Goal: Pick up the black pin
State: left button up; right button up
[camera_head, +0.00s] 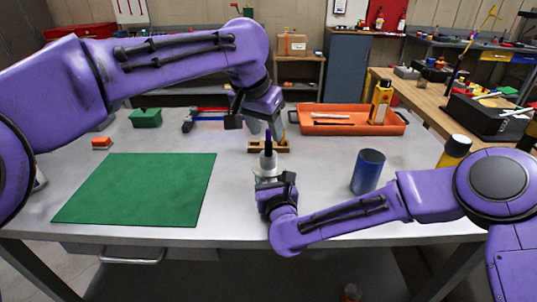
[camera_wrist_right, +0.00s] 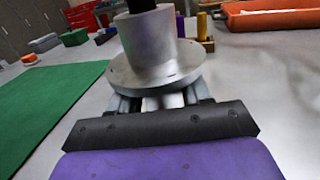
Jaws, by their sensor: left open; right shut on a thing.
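The black pin (camera_head: 268,149) stands upright out of a silver flanged metal hub (camera_head: 266,170). In the right wrist view, the black pin (camera_wrist_right: 142,4) rises from the top of the hub (camera_wrist_right: 150,45) and is cut off by the frame edge. My right gripper (camera_head: 275,188) is shut on the hub near the table's front; its fingers (camera_wrist_right: 158,100) show below the flange. My left gripper (camera_head: 256,120) is open, pointing down behind and above the black pin, over the wooden block (camera_head: 282,148). Nothing is visible between its fingers that I can tell is held.
A green mat (camera_head: 140,188) lies at left, and a blue cup (camera_head: 368,172) stands at right. An orange tray (camera_head: 340,129) holds a yellow bottle (camera_head: 380,103) at the back right. A green box (camera_head: 146,118) and red-handled tools (camera_head: 208,114) lie at the back left.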

aim_at(267, 143)
pick_arm(q)
jog(key=x, duration=0.5)
jog(key=shift+s+a, duration=0.1)
jog(key=shift+a, duration=0.2)
grip_shut()
pick_arm(e)
jog(key=o, duration=1.4)
pick_arm(q)
notch_tip(267, 143, up, 10)
